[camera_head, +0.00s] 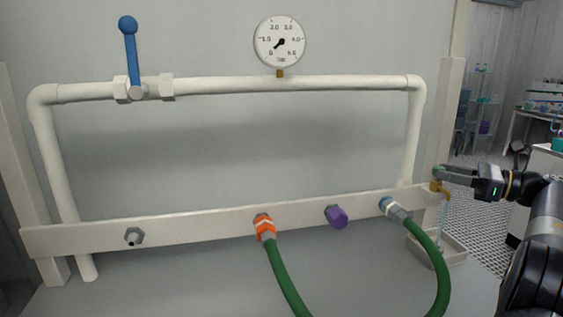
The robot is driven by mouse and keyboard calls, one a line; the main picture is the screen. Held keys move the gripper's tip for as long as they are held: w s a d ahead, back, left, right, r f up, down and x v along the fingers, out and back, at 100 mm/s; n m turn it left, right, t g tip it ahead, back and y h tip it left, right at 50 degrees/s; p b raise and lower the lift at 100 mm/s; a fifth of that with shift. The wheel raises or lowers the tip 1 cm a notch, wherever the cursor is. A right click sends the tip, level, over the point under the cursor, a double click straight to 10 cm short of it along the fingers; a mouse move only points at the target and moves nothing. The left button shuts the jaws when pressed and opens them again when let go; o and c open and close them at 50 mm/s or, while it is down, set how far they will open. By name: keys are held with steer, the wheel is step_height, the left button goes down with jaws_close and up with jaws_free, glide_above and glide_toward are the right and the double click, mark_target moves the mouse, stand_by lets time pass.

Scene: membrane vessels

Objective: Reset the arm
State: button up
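My arm (537,240) reaches in from the right edge. My gripper (443,173) points left, at the right end of the white rail (170,229). Its fingertips are close to a small brass tap (439,188); I cannot tell whether they touch it. The fingers are small and seen from the side, so their opening is unclear. A thin pale streak, perhaps water, runs from the tap down to a grey tray (456,252).
A white pipe (300,84) carries a blue-handled valve (130,48), handle upright, and a gauge (280,42). The rail bears a bare metal port (134,237), orange connector (265,226), purple cap (337,216) and blue connector (392,207). A green hose (283,275) hangs in front.

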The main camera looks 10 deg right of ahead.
steer(key=x, duration=0.3)
steer(key=shift+b, duration=0.35)
steer(key=shift+d+r+p, duration=0.1)
steer(key=shift+d+p, duration=0.05)
steer(key=shift+p, duration=0.25)
